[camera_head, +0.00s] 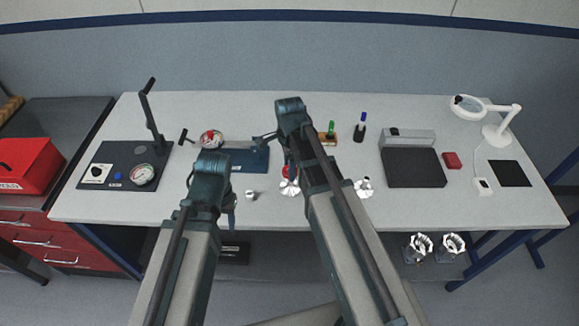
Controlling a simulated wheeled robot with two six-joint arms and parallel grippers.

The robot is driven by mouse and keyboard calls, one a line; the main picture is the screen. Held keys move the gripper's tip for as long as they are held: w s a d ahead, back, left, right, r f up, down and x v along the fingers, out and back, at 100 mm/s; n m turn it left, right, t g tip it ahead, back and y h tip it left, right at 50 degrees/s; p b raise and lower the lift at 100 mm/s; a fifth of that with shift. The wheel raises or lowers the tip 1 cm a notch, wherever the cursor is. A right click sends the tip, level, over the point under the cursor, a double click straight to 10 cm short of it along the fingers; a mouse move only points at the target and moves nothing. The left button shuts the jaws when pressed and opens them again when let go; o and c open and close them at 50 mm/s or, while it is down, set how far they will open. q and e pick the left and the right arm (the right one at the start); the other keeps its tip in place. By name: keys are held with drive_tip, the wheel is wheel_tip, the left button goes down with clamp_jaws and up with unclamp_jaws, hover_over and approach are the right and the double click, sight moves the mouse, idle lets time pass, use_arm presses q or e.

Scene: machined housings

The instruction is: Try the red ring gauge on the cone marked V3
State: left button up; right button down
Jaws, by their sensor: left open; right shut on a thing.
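The red ring gauge (286,171) shows as a small red patch below my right gripper (288,161), which is shut on it, partly hidden by the arm. It is just above a silver machined housing (290,188) on the table; I cannot tell whether they touch. No V3 mark is readable on either. My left gripper (230,208) is open and empty over the table's front part, to the left of the first housing.
A small metal cylinder (251,195) lies between my grippers. A blue mat (255,160) is behind them. A dark plate with gauges (122,180) is at left, a dark grey block (413,170) and a white magnifier lamp (497,133) at right. More silver parts (418,246) sit below the table.

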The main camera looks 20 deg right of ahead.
drive_tip(key=shift+f+b, duration=1.9)
drive_tip(key=shift+f, duration=0.05)
idle(0.5)
drive_tip(key=shift+r, duration=0.25)
idle(1.0)
drive_tip(key=shift+r+p, duration=2.85)
drive_tip(key=shift+p, duration=0.25)
wheel_tip(320, 180, up, 5)
drive_tip(key=p, duration=0.5)
